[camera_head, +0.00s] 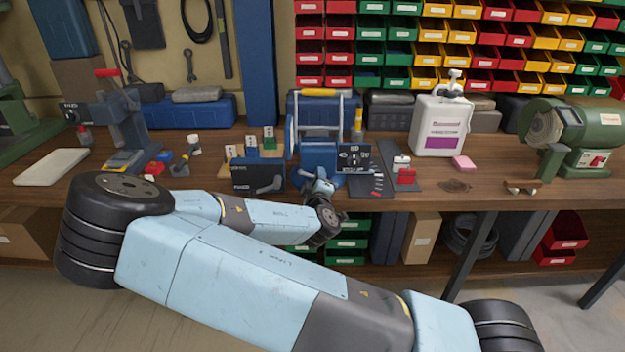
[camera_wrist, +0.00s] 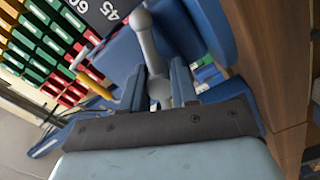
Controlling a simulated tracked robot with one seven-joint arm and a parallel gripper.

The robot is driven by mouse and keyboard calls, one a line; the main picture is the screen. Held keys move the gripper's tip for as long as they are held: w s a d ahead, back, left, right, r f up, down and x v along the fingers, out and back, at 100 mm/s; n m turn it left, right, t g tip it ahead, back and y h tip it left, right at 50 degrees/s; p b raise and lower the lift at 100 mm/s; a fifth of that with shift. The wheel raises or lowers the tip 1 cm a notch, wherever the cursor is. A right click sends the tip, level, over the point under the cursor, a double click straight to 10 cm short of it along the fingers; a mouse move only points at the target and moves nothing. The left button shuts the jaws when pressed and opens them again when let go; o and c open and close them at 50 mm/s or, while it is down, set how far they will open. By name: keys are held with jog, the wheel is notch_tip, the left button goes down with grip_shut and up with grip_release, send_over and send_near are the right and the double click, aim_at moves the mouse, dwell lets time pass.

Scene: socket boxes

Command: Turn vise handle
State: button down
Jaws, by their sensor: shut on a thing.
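The blue vise (camera_head: 318,157) stands at the front of the workbench in the head view. Its blue body (camera_wrist: 122,52) fills the upper middle of the wrist view. The grey vise handle (camera_wrist: 148,42), a bar with a rounded end, runs between the two fingers of my gripper (camera_wrist: 159,88). The fingers are shut on it. In the head view my gripper (camera_head: 320,186) is small at the front of the vise, and my arm comes to it from below. The handle is hard to make out there.
A dark box (camera_head: 256,177) stands left of the vise, and a dark panel with a red part (camera_head: 406,177) lies to its right. A white jug (camera_head: 441,126) and a green bench grinder (camera_head: 590,135) stand farther right. The wooden bench edge (camera_wrist: 262,60) is close on the right in the wrist view.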

jog(key=m, duration=0.4)
jog(key=shift+f+m, duration=0.15)
jog(key=shift+m, duration=0.15)
jog(key=m, duration=0.4)
jog(key=shift+m, duration=0.3)
jog(key=m, duration=0.3)
jog(key=shift+m, duration=0.3)
jog(key=m, duration=0.4)
jog(key=shift+d+m, duration=0.1)
jog(key=shift+m, duration=0.2)
jog(key=m, duration=0.3)
jog(key=shift+m, duration=0.3)
jog(key=m, duration=0.3)
jog(key=shift+d+m, duration=0.1)
jog(key=shift+m, duration=0.2)
jog(key=m, duration=0.3)
jog(key=shift+f, duration=0.1)
jog(key=shift+s+m, duration=0.1)
jog(key=shift+m, duration=1.8)
jog(key=shift+f, duration=0.1)
